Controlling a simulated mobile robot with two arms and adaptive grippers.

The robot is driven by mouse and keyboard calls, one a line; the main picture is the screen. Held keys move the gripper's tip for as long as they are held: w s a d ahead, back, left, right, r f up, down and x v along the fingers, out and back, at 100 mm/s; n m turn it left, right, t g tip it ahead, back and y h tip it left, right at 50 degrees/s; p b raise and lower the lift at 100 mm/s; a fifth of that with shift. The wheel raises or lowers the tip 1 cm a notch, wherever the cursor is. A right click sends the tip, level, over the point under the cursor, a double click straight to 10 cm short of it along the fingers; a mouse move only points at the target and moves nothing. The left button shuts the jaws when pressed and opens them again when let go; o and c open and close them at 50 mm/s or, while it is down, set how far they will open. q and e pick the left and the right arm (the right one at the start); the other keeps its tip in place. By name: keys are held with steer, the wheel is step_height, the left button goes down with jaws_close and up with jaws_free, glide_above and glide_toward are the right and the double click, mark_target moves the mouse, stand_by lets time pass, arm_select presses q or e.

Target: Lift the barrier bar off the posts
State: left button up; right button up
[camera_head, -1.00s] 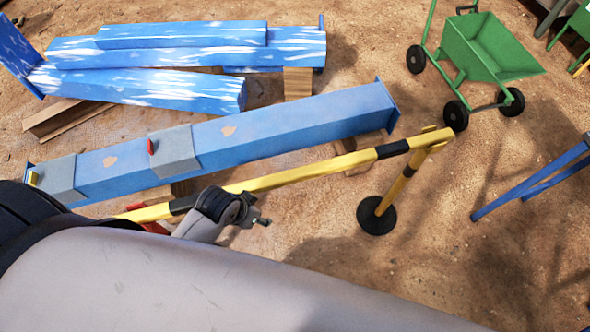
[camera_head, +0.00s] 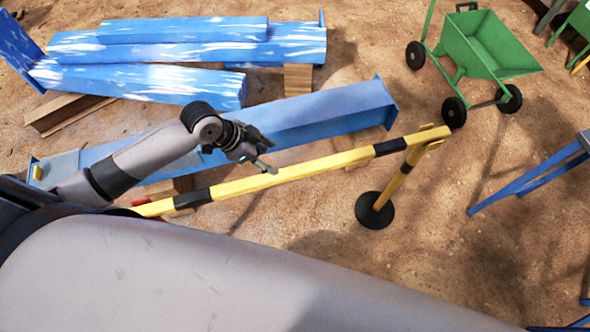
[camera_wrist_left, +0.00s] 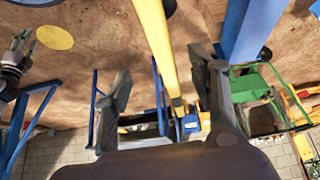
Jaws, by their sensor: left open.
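The yellow and black barrier bar (camera_head: 300,171) runs slantwise across the head view. Its right end rests on a yellow and black post (camera_head: 392,185) with a round black base. Its left end and any post there are hidden behind my arm. My left gripper (camera_head: 266,156) is open and empty, over the far side of the bar near its middle. In the left wrist view a yellow bar (camera_wrist_left: 152,35) appears between the spread fingers of the left gripper (camera_wrist_left: 160,68). A dark two-fingered shape at that view's left edge may be my right gripper (camera_wrist_left: 18,50).
A long blue beam (camera_head: 330,112) lies just beyond the bar. Blue and white beams (camera_head: 180,45) are stacked at the back left on timber. A green wheelbarrow (camera_head: 490,45) stands at the back right, with blue trestle legs (camera_head: 530,177) at the right.

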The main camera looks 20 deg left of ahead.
mark_target(295, 169)
arm_select(q)
steer(key=x, duration=0.8)
steer(key=shift+d+p, duration=0.1)
steer(key=shift+p, duration=0.3)
steer(key=x, duration=0.2)
steer(key=p+x, duration=0.1)
steer(key=x, duration=0.1)
steer(key=shift+w+d+f, duration=0.15)
steer(key=shift+w+d, duration=0.05)
steer(key=shift+d, duration=0.2)
steer(key=shift+w+d+f, duration=0.1)
steer(key=shift+f, duration=0.2)
jaws_close()
steer(key=shift+r, duration=0.1)
